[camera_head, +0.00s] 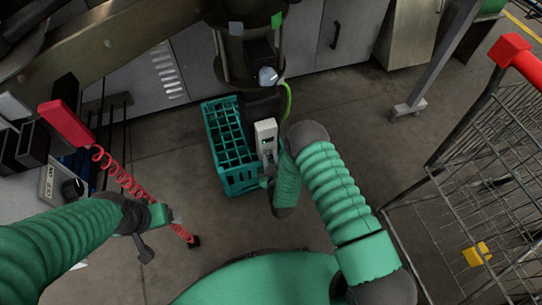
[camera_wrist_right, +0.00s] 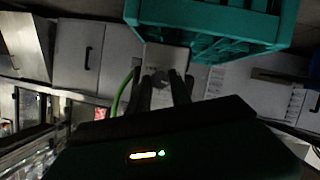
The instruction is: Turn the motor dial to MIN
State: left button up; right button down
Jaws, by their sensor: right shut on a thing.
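The motor box (camera_head: 265,129) is a small pale grey unit with a green cable, below the dark column in the head view. Its grey face (camera_wrist_right: 168,56) also shows in the right wrist view. My right gripper (camera_head: 267,158) is at this box. In the right wrist view its two dark fingers (camera_wrist_right: 165,85) reach the face and are shut on the small dial there. The fingers and the angle hide most of the dial, and its MIN mark cannot be read. My left gripper (camera_head: 176,216) is away at the lower left, apart from the box; its finger opening is unclear.
A teal crate (camera_head: 240,180) stands on the floor just left of the motor box. A red handle (camera_head: 67,124) with a coiled red cord and a panel with a black knob (camera_head: 72,188) are at the left. A wire cart (camera_head: 480,190) stands at the right.

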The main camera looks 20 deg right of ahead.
jog(key=shift+s+a+f+n+h, duration=0.1)
jog(key=shift+a+n+h, duration=0.05)
jog(key=shift+n+h, duration=0.55)
jog(key=c, duration=1.2)
grip_release()
jog(key=shift+t, duration=0.3)
jog(key=shift+o, duration=0.2)
jog(key=p+v, duration=0.6)
jog(key=v, duration=1)
jog(key=shift+s+r, duration=0.2)
jog(key=shift+s, duration=0.15)
